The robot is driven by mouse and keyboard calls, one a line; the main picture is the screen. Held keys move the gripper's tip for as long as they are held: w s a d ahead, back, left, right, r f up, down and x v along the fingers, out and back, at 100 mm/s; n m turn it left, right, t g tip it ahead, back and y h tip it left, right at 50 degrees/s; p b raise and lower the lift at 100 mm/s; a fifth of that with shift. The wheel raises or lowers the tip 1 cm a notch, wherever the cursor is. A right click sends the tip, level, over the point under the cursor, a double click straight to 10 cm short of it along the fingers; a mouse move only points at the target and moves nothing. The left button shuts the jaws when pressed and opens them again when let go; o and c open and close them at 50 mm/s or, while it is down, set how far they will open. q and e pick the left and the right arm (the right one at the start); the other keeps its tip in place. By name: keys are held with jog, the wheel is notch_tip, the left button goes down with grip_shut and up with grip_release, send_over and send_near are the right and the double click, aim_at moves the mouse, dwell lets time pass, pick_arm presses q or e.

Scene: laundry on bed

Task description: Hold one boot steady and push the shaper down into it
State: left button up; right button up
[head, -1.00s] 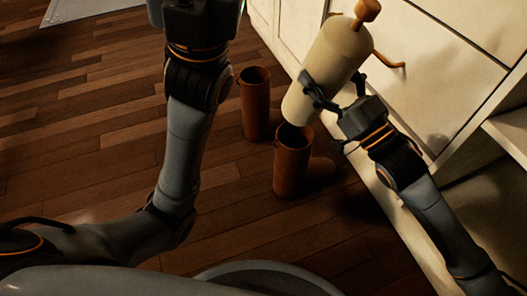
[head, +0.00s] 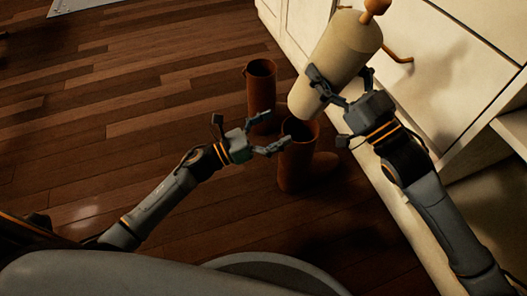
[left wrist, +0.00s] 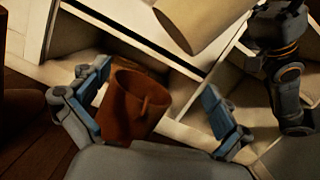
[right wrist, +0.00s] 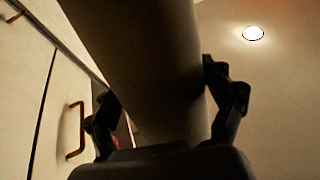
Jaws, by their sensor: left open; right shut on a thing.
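The cream shaper (head: 340,55) has a wooden knob on its top end. My right gripper (head: 342,88) is shut on its body and holds it tilted, its lower end just above the opening of the nearer boot. The right wrist view shows the shaper (right wrist: 150,60) between the fingers. The nearer brown boot (head: 298,165) stands upright on the floor. My left gripper (head: 272,133) is open with its fingertips close to this boot's shaft. In the left wrist view the boot (left wrist: 130,105) lies between the open fingers; contact is not clear.
A second brown boot (head: 262,90) stands just behind the nearer one. A white cabinet (head: 460,70) with drawers and a curved handle (head: 397,56) borders the right side, close to my right arm. The wooden floor (head: 130,110) to the left is clear.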

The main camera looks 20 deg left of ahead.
pick_arm(q)
jog(key=m+g+y, duration=0.1)
jog(key=m, duration=0.1)
send_near(313, 135)
jog(key=s+a+r, duration=0.2)
jog(key=s+a, duration=0.1)
jog(key=a, duration=0.1)
jog(key=f, duration=0.1)
jog(key=shift+y, duration=0.3)
jog(key=x, duration=1.1)
jog(key=shift+s+d+f, duration=0.1)
jog(key=shift+d+f, duration=0.1)
jog(key=shift+d, duration=0.1)
jog(key=c, duration=1.3)
pick_arm(e)
jog(key=shift+f, duration=4.25)
jog(key=o, duration=1.1)
